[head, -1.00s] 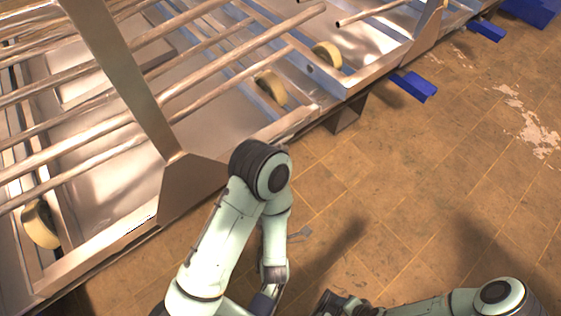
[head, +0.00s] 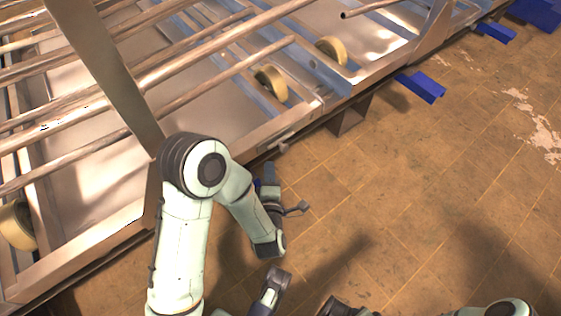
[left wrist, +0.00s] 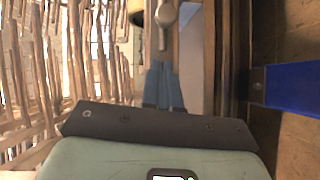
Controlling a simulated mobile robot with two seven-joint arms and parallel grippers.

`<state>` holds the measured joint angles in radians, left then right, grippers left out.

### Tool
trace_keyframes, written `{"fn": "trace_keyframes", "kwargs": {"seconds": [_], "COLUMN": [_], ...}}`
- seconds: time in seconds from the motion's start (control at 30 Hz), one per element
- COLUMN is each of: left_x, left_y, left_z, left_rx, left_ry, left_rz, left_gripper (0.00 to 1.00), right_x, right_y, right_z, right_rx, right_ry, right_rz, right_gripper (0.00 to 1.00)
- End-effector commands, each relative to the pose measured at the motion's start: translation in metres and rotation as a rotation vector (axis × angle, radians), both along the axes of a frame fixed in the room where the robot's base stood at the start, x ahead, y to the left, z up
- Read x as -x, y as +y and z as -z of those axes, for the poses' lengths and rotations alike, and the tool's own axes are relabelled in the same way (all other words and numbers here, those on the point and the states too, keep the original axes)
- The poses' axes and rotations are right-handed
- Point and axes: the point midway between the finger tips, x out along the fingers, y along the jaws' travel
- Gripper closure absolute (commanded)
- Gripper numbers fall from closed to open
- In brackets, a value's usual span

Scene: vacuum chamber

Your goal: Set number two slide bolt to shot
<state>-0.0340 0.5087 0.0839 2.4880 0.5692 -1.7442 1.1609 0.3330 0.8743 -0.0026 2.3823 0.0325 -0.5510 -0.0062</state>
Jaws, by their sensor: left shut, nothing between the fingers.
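A metal slide bolt with a round knob (left wrist: 165,15) and a short stem shows at the top middle of the left wrist view. In the head view a small knob (head: 283,148) on the outer edge of the metal frame appears to be the same part. My left gripper (head: 267,180) is beside that edge, just below the knob. In the left wrist view its blue fingers (left wrist: 162,70) are together and empty, pointing at the bolt, apparently short of it. Whether this is number two cannot be read.
The metal frame with long rods (head: 220,60) fills the upper left, with yellowish rollers (head: 270,83) inside. A blue bracket (head: 420,87) sticks out from the frame; a blue part (left wrist: 290,85) is right of the fingers in the wrist view. Tiled floor (head: 400,180) is open at right.

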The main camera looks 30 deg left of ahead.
Motion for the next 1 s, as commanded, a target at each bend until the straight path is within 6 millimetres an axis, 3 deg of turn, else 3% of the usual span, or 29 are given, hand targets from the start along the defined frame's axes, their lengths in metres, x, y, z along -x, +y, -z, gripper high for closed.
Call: {"fn": "trace_keyframes", "kwargs": {"seconds": [0.07, 0.33, 0.83, 1.0], "left_x": [-0.014, -0.047, -0.054, -0.065], "left_y": [0.010, 0.001, -0.001, -0.006], "left_z": [0.001, 0.007, 0.007, 0.008], "left_rx": [-0.001, 0.000, 0.000, 0.001], "left_ry": [-0.001, 0.000, 0.001, 0.000], "left_rz": [-0.005, 0.000, 0.001, 0.002], "left_gripper": [1.00, 1.00, 1.00, 1.00], "right_x": [0.001, 0.014, 0.017, 0.024], "right_y": [0.000, -0.002, -0.002, -0.003], "right_z": [0.001, 0.012, 0.014, 0.020], "right_rx": [-0.001, -0.003, -0.003, -0.005], "right_ry": [0.004, 0.048, 0.058, 0.082], "right_rz": [0.000, 0.004, 0.004, 0.006], "right_gripper": [0.57, 0.57, 0.57, 0.57]}}
